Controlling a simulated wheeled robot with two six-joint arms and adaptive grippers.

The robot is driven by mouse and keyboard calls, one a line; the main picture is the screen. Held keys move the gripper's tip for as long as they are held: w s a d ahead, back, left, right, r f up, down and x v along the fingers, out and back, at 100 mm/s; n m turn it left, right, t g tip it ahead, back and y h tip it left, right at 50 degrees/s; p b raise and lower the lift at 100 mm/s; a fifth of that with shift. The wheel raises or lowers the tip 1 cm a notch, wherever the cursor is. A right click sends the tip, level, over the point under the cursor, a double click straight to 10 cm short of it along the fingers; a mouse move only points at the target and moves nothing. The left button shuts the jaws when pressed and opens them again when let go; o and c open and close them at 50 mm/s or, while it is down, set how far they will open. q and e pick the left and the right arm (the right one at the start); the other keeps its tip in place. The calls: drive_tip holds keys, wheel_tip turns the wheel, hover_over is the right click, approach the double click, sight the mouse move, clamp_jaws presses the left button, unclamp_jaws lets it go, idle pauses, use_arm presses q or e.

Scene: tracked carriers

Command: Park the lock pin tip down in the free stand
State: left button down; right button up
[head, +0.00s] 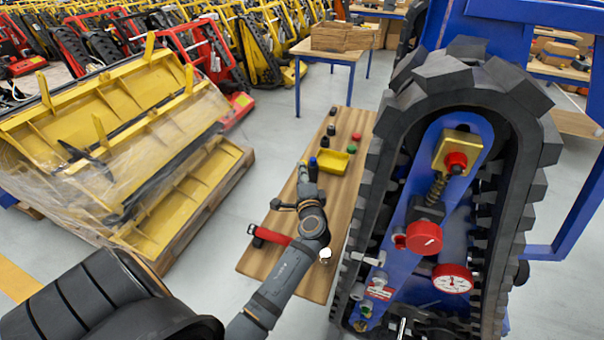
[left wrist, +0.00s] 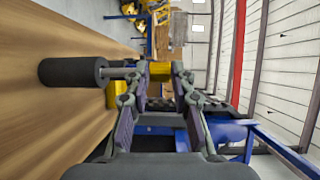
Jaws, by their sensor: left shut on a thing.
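My left gripper (head: 307,178) is over the wooden bench and points away from me. In the left wrist view its fingers (left wrist: 158,78) close on a thin grey shaft, which joins a thick dark cylinder (left wrist: 73,72) on the bench side. I take this to be the lock pin. A yellow patch shows between the fingertips, and I cannot tell if it belongs to the pin. Past the gripper, a dark piece with a blue top (head: 313,162) and small dark pieces (head: 331,130) are on the bench. I cannot tell which is the free stand. My right gripper is not seen.
The bench (head: 343,182) carries a yellow tray (head: 333,161), a green piece (head: 351,149), a red piece (head: 356,136) and a red-and-black item (head: 268,235). A tracked carrier (head: 430,190) stands close on the right. A loaded pallet (head: 205,215) is on the left.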

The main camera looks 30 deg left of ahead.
use_arm(q)
drive_tip(key=shift+f+b, duration=2.6)
drive_tip(key=shift+f, duration=0.2)
drive_tip(key=c, duration=1.1)
unclamp_jaws()
drive_tip(key=shift+f, duration=0.15)
drive_tip(key=shift+o, duration=0.2)
drive_tip(key=shift+s, duration=0.1)
